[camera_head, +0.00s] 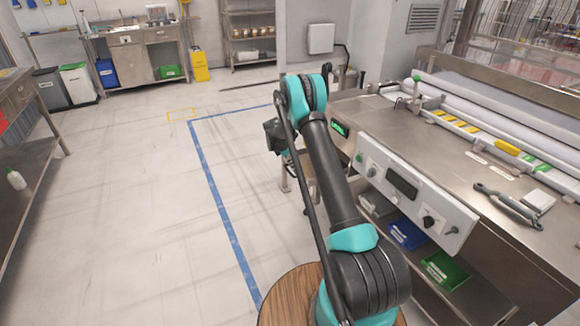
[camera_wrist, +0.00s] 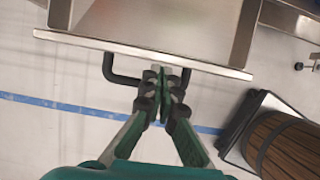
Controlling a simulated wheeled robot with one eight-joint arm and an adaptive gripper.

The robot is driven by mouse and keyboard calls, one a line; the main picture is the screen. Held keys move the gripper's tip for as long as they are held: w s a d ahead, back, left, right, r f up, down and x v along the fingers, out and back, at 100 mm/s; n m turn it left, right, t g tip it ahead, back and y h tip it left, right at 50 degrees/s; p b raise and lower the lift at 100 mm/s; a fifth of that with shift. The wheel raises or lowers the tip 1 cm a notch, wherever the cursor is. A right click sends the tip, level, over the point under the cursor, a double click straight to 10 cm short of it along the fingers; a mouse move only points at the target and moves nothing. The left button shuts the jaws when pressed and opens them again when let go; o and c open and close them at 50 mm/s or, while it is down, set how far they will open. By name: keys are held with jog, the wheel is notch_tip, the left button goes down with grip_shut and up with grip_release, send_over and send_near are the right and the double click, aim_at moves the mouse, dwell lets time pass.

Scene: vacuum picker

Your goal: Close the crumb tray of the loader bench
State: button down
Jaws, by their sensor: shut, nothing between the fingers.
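In the wrist view, the crumb tray (camera_wrist: 160,22) is a shallow metal tray seen from above at the top of the picture. It has a pale front lip (camera_wrist: 85,41) and a black bar handle (camera_wrist: 110,72). My gripper (camera_wrist: 166,78) is shut and empty, its fingertips at the middle of the handle, just in front of the lip. The fingers hide the middle of the handle; I cannot tell whether they touch it. In the head view, the loader bench (camera_head: 455,185) stands at the right. My arm hides the tray and the gripper there.
A control panel (camera_head: 415,190) is on the bench's front. Blue (camera_head: 405,233) and green (camera_head: 445,270) bins sit on the shelf below. A wrench-like tool (camera_head: 508,207) lies on the bench top. The floor left of the bench is clear, with a blue line (camera_head: 222,210).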

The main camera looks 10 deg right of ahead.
jog(key=w+d, duration=0.2)
jog(key=d, duration=0.3)
jog(key=w+d, duration=0.1)
jog(key=d, duration=0.5)
jog(key=w+d, duration=0.2)
jog(key=d, duration=0.4)
jog(key=shift+w+d, duration=0.2)
jog(key=shift+w, duration=0.1)
